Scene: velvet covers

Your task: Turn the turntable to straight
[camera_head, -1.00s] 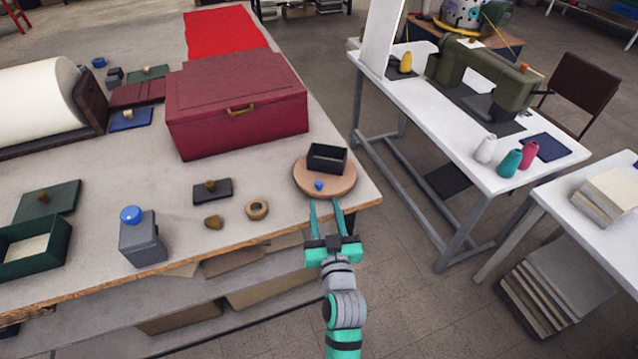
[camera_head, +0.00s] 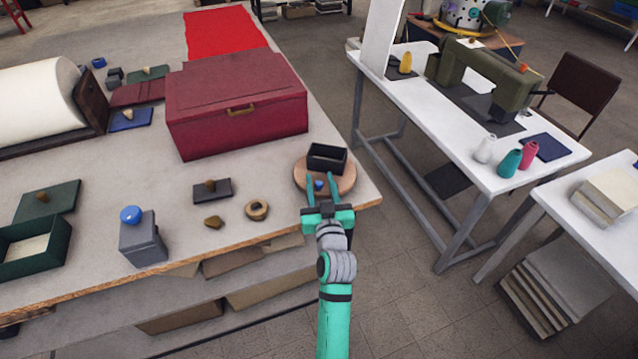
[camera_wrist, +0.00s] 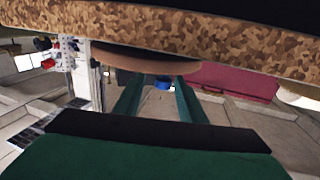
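The turntable (camera_head: 345,184) is a round wooden disc near the right front corner of the workbench. An open black box (camera_head: 327,158) sits on it, turned slightly relative to the bench edge. A small blue knob (camera_head: 319,185) is at the disc's near side. My gripper (camera_head: 320,180) is open, its two teal fingers on either side of the knob. In the wrist view the blue knob (camera_wrist: 163,83) shows between the fingertips, with the disc's edge (camera_wrist: 150,60) close by. Whether a finger touches the knob cannot be told.
A large red case (camera_head: 235,105) stands behind and left on the bench. A wooden ring (camera_head: 257,209), a brown piece (camera_head: 213,222), a small dark lid (camera_head: 212,190) and a grey block with blue knob (camera_head: 143,238) lie left. The bench edge is close to the turntable's right.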

